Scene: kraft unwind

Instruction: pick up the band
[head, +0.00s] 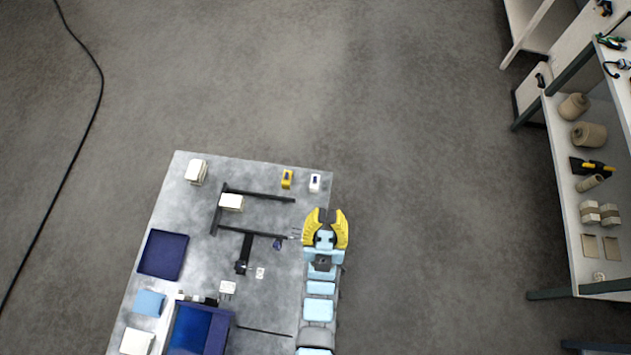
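I cannot make out for certain which thing is the band. A small dark purple piece (277,244) lies by the dark frame on the grey table, left of my gripper; it is too small to identify.
A shelf (562,195) with rolls stands right. The floor between is clear.

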